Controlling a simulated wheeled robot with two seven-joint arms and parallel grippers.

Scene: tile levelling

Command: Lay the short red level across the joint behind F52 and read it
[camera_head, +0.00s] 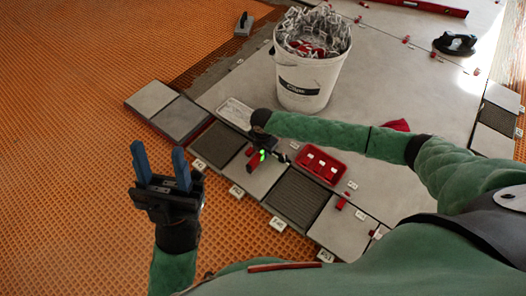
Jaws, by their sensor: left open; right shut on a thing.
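My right gripper (264,148) is shut on the short red level (254,163), low over or on the small light tile in the front row. Bright green shows on the level. The gripper hides part of it, and I cannot tell whether it touches the tile. My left gripper (160,160) is open and empty, blue fingers upward, over the orange mat to the left. Small white labels, such as one at the front edge (237,190), stand along the row. Their print is too small to tell which is F52.
A white clips bucket (304,92) stands on the large tiles behind my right arm. A red tray (320,165) of small parts lies right of the gripper. A long red level (430,7) and a black-handled tool (455,44) lie at the back. The orange mat (70,100) is free at left.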

